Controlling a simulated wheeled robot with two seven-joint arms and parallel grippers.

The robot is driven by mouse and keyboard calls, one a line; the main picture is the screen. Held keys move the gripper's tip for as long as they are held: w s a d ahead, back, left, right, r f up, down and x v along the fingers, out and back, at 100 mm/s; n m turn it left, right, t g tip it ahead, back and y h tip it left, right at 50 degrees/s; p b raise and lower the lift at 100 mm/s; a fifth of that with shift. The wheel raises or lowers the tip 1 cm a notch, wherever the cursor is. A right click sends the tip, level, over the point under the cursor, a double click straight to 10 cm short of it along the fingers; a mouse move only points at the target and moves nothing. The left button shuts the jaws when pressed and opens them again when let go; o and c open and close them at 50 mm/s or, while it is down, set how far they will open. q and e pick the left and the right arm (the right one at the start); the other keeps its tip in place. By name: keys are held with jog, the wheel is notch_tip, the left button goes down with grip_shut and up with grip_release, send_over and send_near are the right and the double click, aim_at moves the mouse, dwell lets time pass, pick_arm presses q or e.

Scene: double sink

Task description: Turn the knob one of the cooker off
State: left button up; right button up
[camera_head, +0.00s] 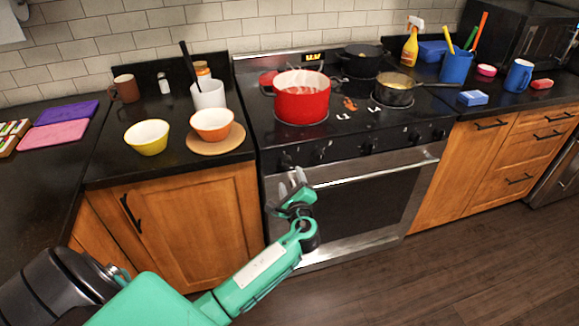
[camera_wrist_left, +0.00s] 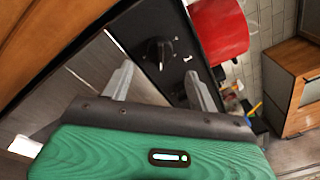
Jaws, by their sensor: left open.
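The cooker (camera_head: 345,150) stands in the middle of the head view, with a row of black knobs along its front panel. The leftmost knob (camera_head: 286,160) is just above my left gripper (camera_head: 291,182). In the left wrist view a black knob (camera_wrist_left: 158,50) with a white mark beside it lies beyond and between the two fingers of the left gripper (camera_wrist_left: 158,82). The fingers are apart, with nothing between their tips, and do not appear to touch the knob. Which way the knob points is hard to tell. My right gripper is not in view.
A red pot (camera_head: 302,103) sits on the front left burner and a pan (camera_head: 396,93) on the right. A black pot (camera_head: 361,60) is behind. The oven handle (camera_head: 375,170) juts out below the knobs. Bowls (camera_head: 147,137) stand on the left counter.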

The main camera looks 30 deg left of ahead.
aim_at(287, 167)
pick_arm(q)
jog(key=x, duration=0.6)
jog(key=shift+w+a, duration=0.2)
jog(key=shift+f, duration=0.1)
jog(key=c, duration=1)
